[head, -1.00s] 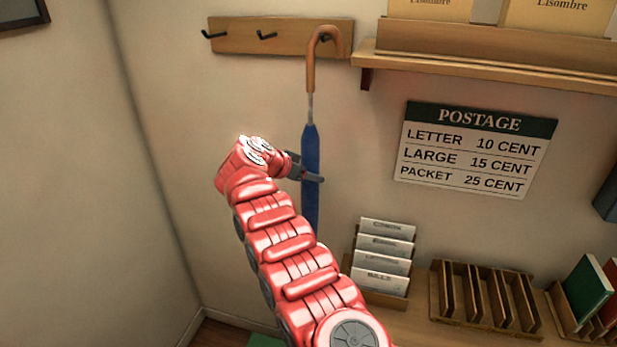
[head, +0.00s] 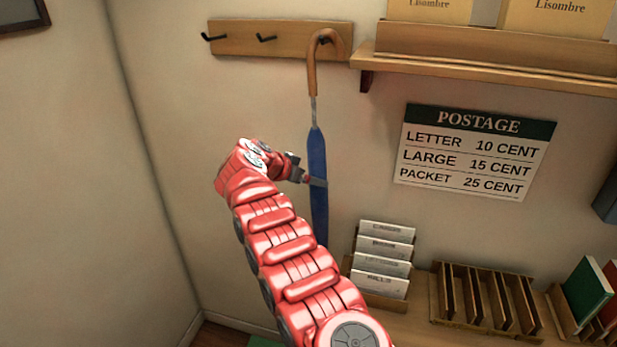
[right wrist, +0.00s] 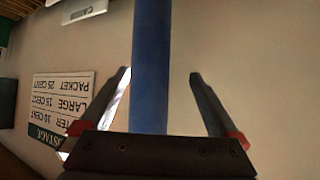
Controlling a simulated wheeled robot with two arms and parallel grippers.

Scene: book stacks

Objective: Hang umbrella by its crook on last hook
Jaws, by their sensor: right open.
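The umbrella (head: 317,150) has a tan crook, a short metal shaft and a rolled blue canopy. Its crook loops over the rightmost hook (head: 325,40) of the wooden hook board (head: 285,30), and the canopy hangs down the wall, nearly upright with a slight tilt. My right gripper (head: 308,180) is at the canopy's upper part. My left gripper is not in view.
Two bare hooks (head: 240,38) are to the left on the board. A wooden shelf (head: 480,65) juts out to the right, above a postage sign (head: 475,150). A card rack (head: 380,290) and slotted wooden rack (head: 485,300) stand below right.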

